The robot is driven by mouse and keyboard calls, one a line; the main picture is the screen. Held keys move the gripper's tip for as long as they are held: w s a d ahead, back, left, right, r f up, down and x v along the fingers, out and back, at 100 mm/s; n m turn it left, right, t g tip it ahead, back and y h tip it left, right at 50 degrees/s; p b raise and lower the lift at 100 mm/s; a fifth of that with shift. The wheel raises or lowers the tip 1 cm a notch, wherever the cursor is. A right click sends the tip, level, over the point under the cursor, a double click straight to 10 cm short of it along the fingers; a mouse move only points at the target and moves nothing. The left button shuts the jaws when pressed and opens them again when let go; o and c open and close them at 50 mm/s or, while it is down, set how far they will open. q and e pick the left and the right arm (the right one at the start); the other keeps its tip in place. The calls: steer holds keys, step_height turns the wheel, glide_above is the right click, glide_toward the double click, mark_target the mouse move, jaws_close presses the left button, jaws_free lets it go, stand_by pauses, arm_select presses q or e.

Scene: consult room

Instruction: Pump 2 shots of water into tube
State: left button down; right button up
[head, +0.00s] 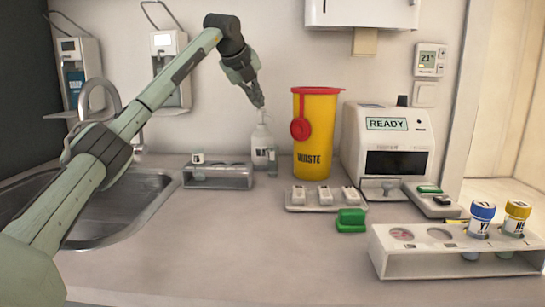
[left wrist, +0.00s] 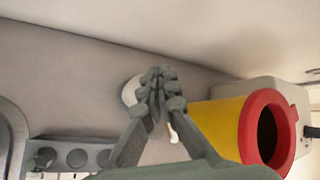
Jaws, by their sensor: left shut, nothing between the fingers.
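A pale pump bottle (head: 262,145) with a dark label stands on the counter left of the waste bin. A small clear tube (head: 272,163) seems to stand upright at its right side, near the spout; its contents are too small to tell. My left gripper (head: 260,103) is shut and empty, pointing down right above the bottle's pump head. I cannot tell whether the fingertips touch the pump. In the left wrist view the shut fingers (left wrist: 158,85) cover most of the bottle (left wrist: 129,92). My right gripper is out of view.
A grey rack (head: 218,178) holds a white-capped tube (head: 198,158) left of the bottle. The yellow waste bin (head: 314,140) stands close on the right. A sink (head: 120,205), a READY machine (head: 385,145) and a white rack (head: 420,262) with blue-capped and yellow-capped tubes surround free counter.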

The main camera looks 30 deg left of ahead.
arm_select(q)
step_height(320, 180, up, 5)
steer(key=shift+r+p, duration=0.15)
steer(key=shift+p, duration=0.15)
stand_by(0.9)
